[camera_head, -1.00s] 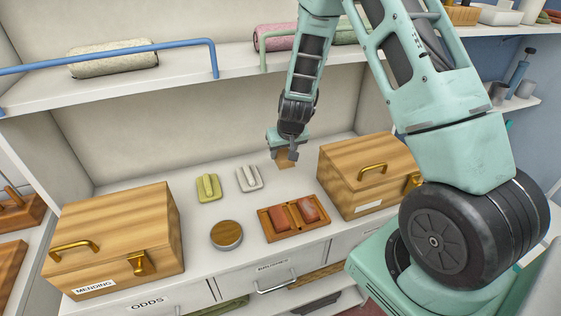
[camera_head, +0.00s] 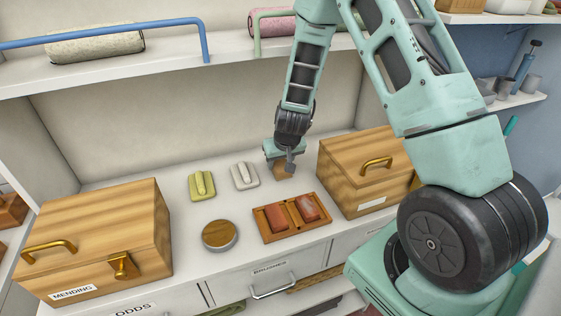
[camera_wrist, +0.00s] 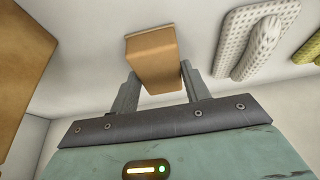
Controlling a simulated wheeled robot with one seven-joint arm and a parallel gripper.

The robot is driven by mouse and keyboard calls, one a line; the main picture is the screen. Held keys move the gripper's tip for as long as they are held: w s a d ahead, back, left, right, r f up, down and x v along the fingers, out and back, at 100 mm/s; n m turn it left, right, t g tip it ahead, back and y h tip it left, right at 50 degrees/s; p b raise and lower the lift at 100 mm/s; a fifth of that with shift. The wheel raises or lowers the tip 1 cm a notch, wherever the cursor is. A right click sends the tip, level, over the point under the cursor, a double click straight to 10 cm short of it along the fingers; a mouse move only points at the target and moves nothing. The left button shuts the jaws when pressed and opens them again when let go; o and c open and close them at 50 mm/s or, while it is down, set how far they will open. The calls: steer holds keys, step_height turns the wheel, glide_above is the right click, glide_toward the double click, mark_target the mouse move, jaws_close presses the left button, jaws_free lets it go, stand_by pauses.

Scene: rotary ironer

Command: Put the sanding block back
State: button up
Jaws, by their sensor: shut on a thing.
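The sanding block (camera_head: 281,171) is a small tan-brown block. My gripper (camera_head: 283,163) is shut on it, low over the white counter at the back, left of the right-hand wooden box. In the wrist view the block (camera_wrist: 152,58) sits between the two grey fingers of my gripper (camera_wrist: 158,88). I cannot tell whether its underside touches the counter.
A grey-white ridged pad (camera_head: 244,175) and a yellow-green one (camera_head: 202,185) lie left of the block. A wooden tray (camera_head: 290,234) with two reddish blocks and a round tin (camera_head: 219,235) stand in front. Wooden boxes stand right (camera_head: 368,172) and left (camera_head: 95,239). A shelf (camera_head: 110,82) runs above.

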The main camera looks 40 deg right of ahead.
steer(key=shift+f, duration=0.2)
steer(key=o, duration=1)
steer(key=shift+r, duration=0.1)
steer(key=shift+r, duration=0.4)
steer(key=v, duration=1.1)
steer(key=s+a+r+n+g+y, duration=0.1)
steer(key=s+a+r+n+y, duration=0.2)
steer(key=a, duration=0.6)
steer(key=s+a+r+n+g, duration=0.1)
steer(key=s+a+r+n, duration=0.15)
steer(key=s+a, duration=0.45)
steer(key=s+a+r+n, duration=0.1)
steer(key=s+a, duration=0.2)
steer(key=s, duration=0.2)
steer(key=s+a+r+n+g, duration=0.1)
steer(key=s+a+n, duration=0.1)
steer(key=s, duration=0.4)
steer(key=s+a+r+n+g+h+p, duration=0.1)
steer(key=s+a+r+n, duration=0.1)
steer(key=s+a, duration=0.2)
steer(key=shift+s+a+r+n, duration=0.1)
steer(key=shift+s+n, duration=0.15)
steer(key=shift+s, duration=0.4)
